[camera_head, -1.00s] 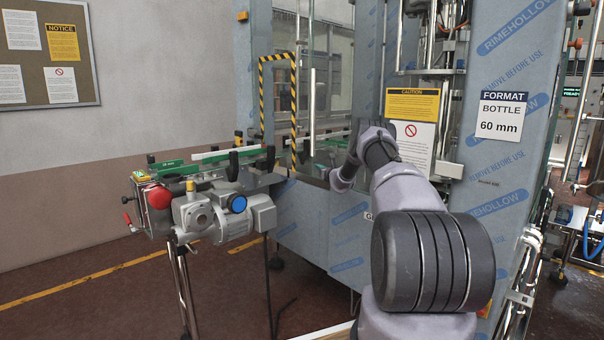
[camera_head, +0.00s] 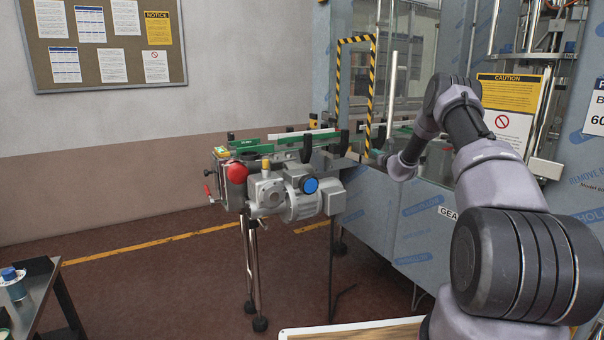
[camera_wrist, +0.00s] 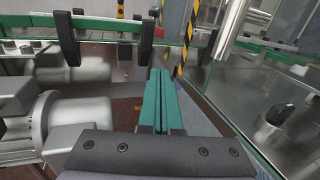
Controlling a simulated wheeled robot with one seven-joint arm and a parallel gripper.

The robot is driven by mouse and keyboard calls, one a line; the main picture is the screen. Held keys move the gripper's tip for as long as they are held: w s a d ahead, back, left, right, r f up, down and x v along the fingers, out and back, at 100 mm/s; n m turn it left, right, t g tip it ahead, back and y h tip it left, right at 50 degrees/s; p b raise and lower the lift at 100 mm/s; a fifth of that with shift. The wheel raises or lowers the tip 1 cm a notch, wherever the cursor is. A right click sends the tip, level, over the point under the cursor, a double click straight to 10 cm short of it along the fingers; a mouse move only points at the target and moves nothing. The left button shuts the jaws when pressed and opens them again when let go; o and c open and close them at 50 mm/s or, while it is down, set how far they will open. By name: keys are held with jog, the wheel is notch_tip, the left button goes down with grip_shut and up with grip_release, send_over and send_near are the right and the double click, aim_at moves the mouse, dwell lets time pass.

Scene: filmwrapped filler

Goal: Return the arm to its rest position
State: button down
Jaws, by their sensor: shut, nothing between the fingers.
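My arm rises from the lower right of the head view, bends over at the top and reaches forward to the conveyor at the machine's opening. My gripper (camera_wrist: 157,100) shows in the wrist view as two teal fingers pressed together with nothing between them. In the head view its tip (camera_head: 378,156) is small and partly hidden by the wrist. The fingers point toward the conveyor's green rail (camera_wrist: 95,22), beside a glass panel (camera_wrist: 245,85) on the right. I cannot tell whether they touch anything.
The conveyor end with its grey motor (camera_head: 305,195) and red button (camera_head: 236,173) stands left of the arm. A yellow-black striped frame (camera_head: 339,85) surrounds the opening. The film-wrapped machine (camera_head: 425,215) is close to the arm. A small table (camera_head: 35,295) stands lower left; open floor lies between.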

jog(key=s+a+r+n+g+y, duration=0.2)
jog(key=s+a+r+n+y, duration=0.25)
jog(key=a+r, duration=0.35)
jog(key=s+a+r+n+g+y, duration=0.1)
jog(key=s+a+r+n+y, duration=0.2)
jog(key=a+r+n, duration=0.55)
jog(key=s+a+r+n+g+y, duration=0.1)
jog(key=s+a+r+n+g, duration=0.15)
jog(key=s+r, duration=0.2)
jog(key=s+a+r+n+g, duration=0.1)
jog(key=s+a+r, duration=0.2)
jog(key=s, duration=0.3)
jog(key=s+a+r+n+g+y, duration=0.1)
jog(key=s+a+r+n+g, duration=0.15)
jog(key=s, duration=0.35)
jog(key=s+a+r+n+g+h, duration=0.1)
jog(key=s+r+n+h, duration=0.15)
jog(key=s, duration=0.65)
jog(key=s+a+r+n+g+h, duration=0.1)
jog(key=s+n, duration=0.2)
jog(key=s, duration=0.7)
jog(key=s+d+f+n+h, duration=0.2)
jog(key=s+d, duration=0.2)
jog(key=s, duration=0.6)
jog(key=s+d+f+n+h, duration=0.3)
jog(key=s+d, duration=0.1)
jog(key=s, duration=0.7)
jog(key=shift+f+n+h, duration=0.15)
jog(key=shift+n+h, duration=0.15)
jog(key=shift+n, duration=0.05)
